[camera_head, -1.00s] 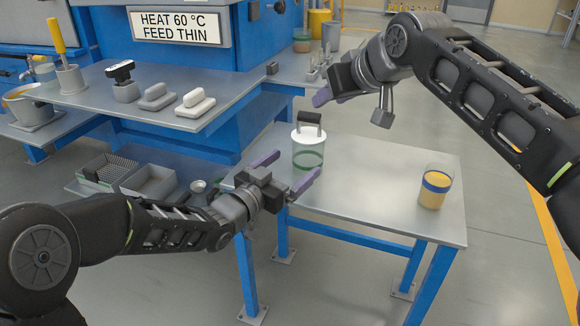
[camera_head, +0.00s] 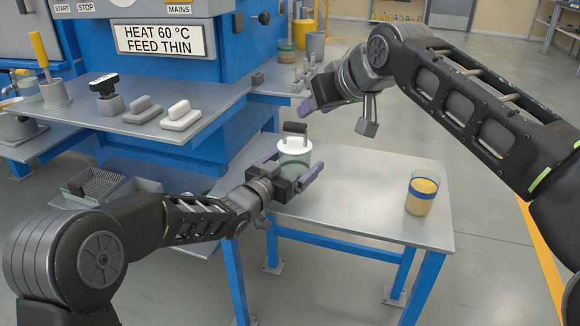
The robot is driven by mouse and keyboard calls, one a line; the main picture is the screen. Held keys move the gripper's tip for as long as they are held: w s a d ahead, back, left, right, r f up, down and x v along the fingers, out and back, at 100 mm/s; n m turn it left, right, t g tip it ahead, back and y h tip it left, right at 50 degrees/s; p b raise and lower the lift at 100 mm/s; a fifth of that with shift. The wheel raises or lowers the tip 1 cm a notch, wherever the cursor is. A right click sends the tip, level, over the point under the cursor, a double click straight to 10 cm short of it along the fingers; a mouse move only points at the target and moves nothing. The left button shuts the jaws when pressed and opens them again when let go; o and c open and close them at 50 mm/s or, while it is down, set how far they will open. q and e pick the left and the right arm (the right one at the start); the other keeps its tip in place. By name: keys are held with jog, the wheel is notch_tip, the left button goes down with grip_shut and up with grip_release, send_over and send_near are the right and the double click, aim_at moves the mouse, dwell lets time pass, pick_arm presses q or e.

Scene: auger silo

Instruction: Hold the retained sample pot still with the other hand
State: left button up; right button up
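The pot (camera_head: 295,160), clear with a green tint, a white lid and a black handle, stands upright near the table's back left corner. I take it to be the retained sample pot. My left gripper (camera_head: 289,168) is open in front of it, its purple fingers apart toward either side of the pot; the gripper hides the pot's lower part, and I cannot tell whether they touch. My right gripper (camera_head: 306,105) hangs above and behind the pot, apart from its handle. One purple finger shows clearly, so its opening cannot be told.
A glass of yellow material with a blue band (camera_head: 422,194) stands at the right of the steel table (camera_head: 350,215). The table between it and the pot is clear. A shelf (camera_head: 140,125) at left bears a black-handled piece (camera_head: 106,93) and two grips.

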pick_arm(q)
jog(key=shift+c, duration=0.4)
jog(key=c, duration=1.4)
jog(key=shift+o, duration=0.2)
jog(key=shift+c, duration=0.9)
jog(key=shift+f, duration=0.15)
jog(key=o, duration=1)
jog(key=c, duration=1.2)
jog(key=shift+f, duration=0.1)
